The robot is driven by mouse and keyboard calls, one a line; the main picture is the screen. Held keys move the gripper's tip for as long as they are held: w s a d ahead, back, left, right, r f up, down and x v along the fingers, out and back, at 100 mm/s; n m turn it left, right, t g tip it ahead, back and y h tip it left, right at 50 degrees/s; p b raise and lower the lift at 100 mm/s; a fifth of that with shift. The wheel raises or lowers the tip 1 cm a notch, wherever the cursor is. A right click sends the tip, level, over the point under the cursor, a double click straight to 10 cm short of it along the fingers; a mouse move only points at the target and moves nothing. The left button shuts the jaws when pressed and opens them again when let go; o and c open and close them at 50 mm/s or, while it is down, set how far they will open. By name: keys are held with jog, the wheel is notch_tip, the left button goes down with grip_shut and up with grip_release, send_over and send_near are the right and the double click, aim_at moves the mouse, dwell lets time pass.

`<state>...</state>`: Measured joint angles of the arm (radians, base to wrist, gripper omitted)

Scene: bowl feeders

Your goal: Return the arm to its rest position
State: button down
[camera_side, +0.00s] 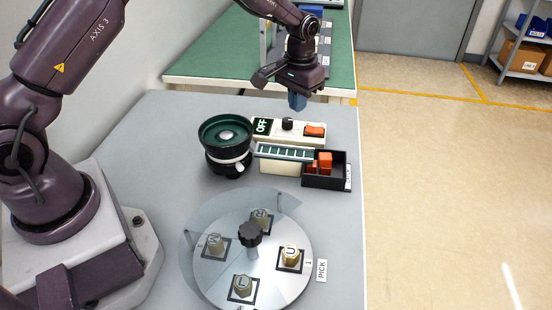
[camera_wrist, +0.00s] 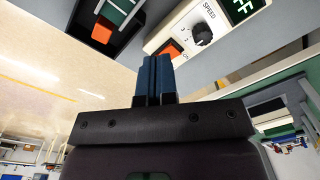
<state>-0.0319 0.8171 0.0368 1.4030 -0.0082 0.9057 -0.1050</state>
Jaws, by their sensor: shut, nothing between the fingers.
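My gripper (camera_side: 297,102) hangs above the back of the grey table, over the area just behind the control box. Its blue fingers are together with nothing between them; they also show shut in the wrist view (camera_wrist: 154,78). The purple arm reaches in from the upper left. The control box (camera_side: 262,138) has a lit display reading OFF, a black knob and an orange switch; part of it also shows in the wrist view (camera_wrist: 224,47).
A green-lined bowl feeder (camera_side: 211,165) stands left of a track (camera_side: 285,151) leading to a black bin (camera_side: 341,172) with orange parts. In front, a round dial plate (camera_side: 220,278) carries several lettered brass pieces and a black central knob (camera_side: 250,235). A green bench (camera_side: 205,70) stands behind.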

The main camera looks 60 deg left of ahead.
jog(key=s+d+r+t, duration=0.1)
jog(key=s+r, duration=0.6)
jog(key=s, duration=0.3)
jog(key=s+d+r+m+t, duration=0.1)
jog(key=s+r+t, duration=0.1)
jog(key=s+r, duration=0.4)
jog(key=s+d+r+m+t, duration=0.1)
jog(key=s+r, duration=0.6)
jog(key=s, duration=0.7)
jog(key=shift+r+t, duration=0.3)
jog(key=shift+t, duration=0.4)
jog(key=shift+d, duration=0.1)
